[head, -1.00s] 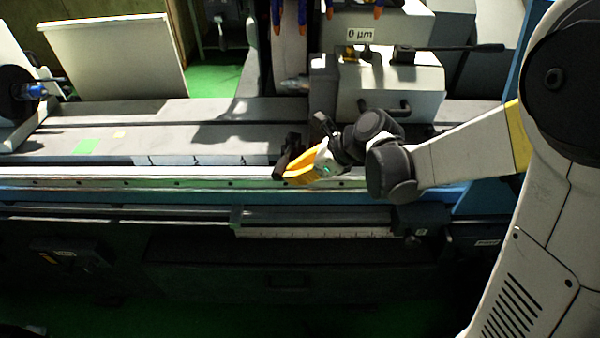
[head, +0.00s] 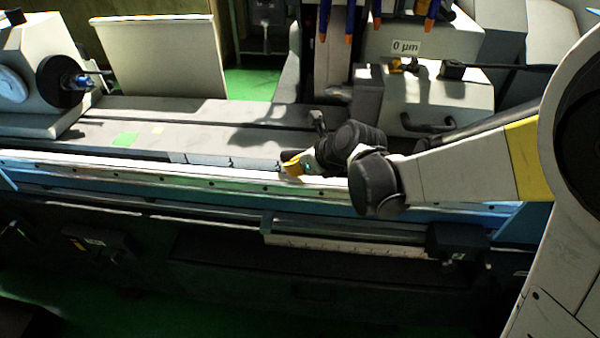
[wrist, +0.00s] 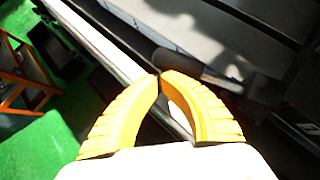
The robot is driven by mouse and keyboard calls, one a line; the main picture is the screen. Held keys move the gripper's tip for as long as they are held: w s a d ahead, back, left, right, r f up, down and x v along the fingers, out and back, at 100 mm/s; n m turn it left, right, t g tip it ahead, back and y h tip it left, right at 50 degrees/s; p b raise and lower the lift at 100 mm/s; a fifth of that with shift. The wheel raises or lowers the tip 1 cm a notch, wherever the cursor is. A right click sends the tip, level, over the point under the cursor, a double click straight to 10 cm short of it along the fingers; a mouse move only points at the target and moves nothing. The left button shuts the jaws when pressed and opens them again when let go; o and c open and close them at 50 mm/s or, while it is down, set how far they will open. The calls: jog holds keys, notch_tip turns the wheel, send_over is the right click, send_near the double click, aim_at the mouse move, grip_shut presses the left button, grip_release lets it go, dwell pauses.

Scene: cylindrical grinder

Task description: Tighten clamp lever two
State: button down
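A dark lever with a rounded handle (wrist: 190,68) lies just beyond my fingertips in the wrist view. A grey shaft joins it to a dark block on the right. I cannot tell for certain that it is clamp lever two, nor whether my fingers touch it. My gripper (wrist: 160,80) has its yellow curved fingers brought together at the tips, with nothing visible between them. In the head view my gripper (head: 292,164) is low over the front edge of the machine table, and my wrist hides what is behind it.
The grinder's table (head: 190,113) runs left to right and is mostly clear. A headstock (head: 40,70) stands at the left. Green floor (wrist: 50,140) shows beyond the table.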

aim_at(291, 156)
jog(key=shift+w+a, duration=0.4)
jog(key=shift+w, duration=0.45)
jog(key=shift+w+a, duration=0.4)
jog(key=shift+w, duration=0.4)
jog(key=shift+d, duration=0.1)
